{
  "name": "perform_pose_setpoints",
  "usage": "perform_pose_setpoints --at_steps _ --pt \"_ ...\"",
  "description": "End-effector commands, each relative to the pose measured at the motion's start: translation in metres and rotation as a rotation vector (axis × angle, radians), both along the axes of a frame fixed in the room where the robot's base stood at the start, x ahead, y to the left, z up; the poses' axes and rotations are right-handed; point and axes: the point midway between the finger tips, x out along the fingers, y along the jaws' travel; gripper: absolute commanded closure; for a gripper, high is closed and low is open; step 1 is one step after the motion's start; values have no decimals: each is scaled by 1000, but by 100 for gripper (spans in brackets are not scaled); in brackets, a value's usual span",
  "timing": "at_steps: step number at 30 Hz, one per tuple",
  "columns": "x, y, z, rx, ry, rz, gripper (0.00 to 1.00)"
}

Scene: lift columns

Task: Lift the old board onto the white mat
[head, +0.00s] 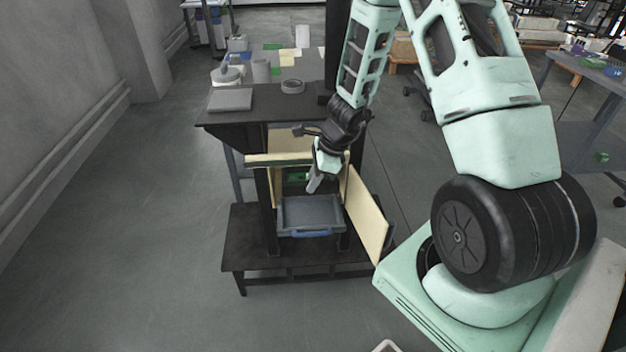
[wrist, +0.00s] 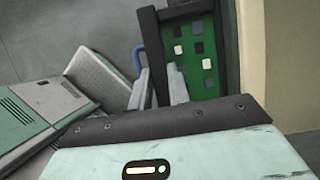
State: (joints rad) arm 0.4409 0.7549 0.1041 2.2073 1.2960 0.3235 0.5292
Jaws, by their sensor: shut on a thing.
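The old board is a green plate with small black and white squares and a dark edge, large in the wrist view (wrist: 203,62). In the head view a bit of its green (head: 296,177) shows inside the open cabinet. My gripper (head: 312,186) reaches in at the cabinet's opening. In the wrist view its grey fingers (wrist: 160,88) are on either side of the board's dark edge, shut on it. Part of the board is hidden. A pale grey flat pad (head: 230,100) lies on the bench top at the front left; I cannot tell whether it is the white mat.
A grey tray with a blue handle (head: 309,217) sticks out below my gripper. A cream door (head: 367,214) stands open at the right. Floor at the left is clear.

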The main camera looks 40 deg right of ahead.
Motion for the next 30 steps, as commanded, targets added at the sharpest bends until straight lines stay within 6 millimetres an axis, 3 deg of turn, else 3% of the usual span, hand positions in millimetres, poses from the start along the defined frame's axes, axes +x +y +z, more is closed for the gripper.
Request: perform_pose_setpoints --at_steps 21,30 --pt "1 0 38 -1 -4 2 100" --pt "2 0 38 -1 -5 1 100"
